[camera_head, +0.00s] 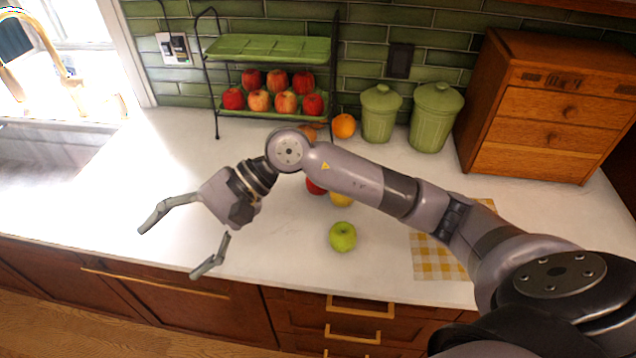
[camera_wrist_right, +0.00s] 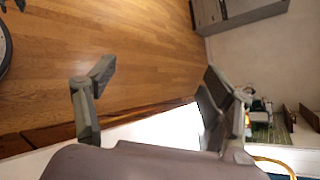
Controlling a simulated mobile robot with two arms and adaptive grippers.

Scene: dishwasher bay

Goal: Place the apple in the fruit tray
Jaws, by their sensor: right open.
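The fruit tray is a two-tier stand in a dark wire frame at the back of the counter. Its green upper tier (camera_head: 268,47) is empty, and several red apples (camera_head: 286,102) sit on the lower tier. A green apple (camera_head: 343,237) stands alone on the counter near the front. A red apple (camera_head: 315,187) and a yellow fruit (camera_head: 341,199) are partly hidden behind my right arm. My right gripper (camera_head: 167,254) is open and empty at the counter's front edge, left of the green apple. In the right wrist view its spread fingers (camera_wrist_right: 158,78) have nothing between them. My left gripper is out of view.
An orange (camera_head: 344,125) and two green canisters (camera_head: 380,112) (camera_head: 435,116) stand at the back. A wooden drawer box (camera_head: 545,110) is at the right. A yellow checked cloth (camera_head: 435,262) lies at the front right. A sink (camera_head: 50,160) is at the left. The left counter is clear.

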